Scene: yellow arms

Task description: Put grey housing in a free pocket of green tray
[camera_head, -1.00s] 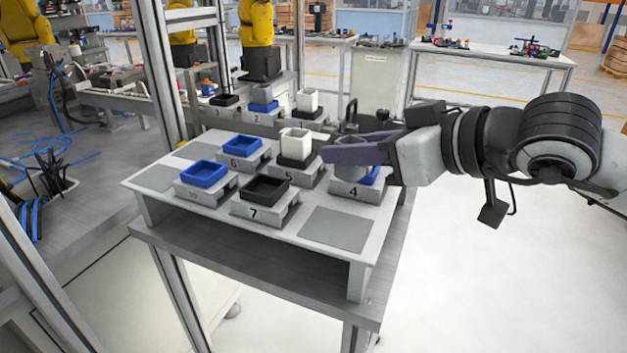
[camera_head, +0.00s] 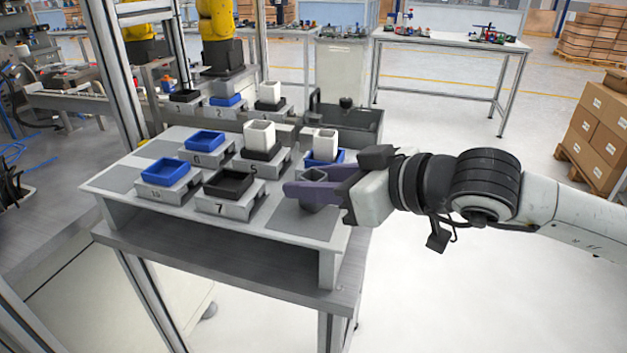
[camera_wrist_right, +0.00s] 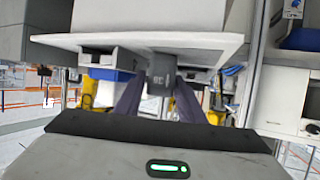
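My right gripper (camera_head: 315,188) comes in from the right, low over the front right part of the table. Its purple fingers are shut on the grey housing (camera_head: 314,177), a small hollow grey block whose open top shows between them. In the right wrist view the grey housing (camera_wrist_right: 161,72) is between the two fingers, in front of a pale table edge. I cannot make out a green tray in any view; the trays on the numbered stands look blue or black. My left gripper is not in view.
On the white table (camera_head: 115,187), a white housing (camera_head: 325,142) stands in a blue tray and another (camera_head: 259,134) in a black tray. Two blue trays (camera_head: 165,171) and a front black tray (camera_head: 228,183) look empty. A dark box (camera_head: 365,135) stands behind.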

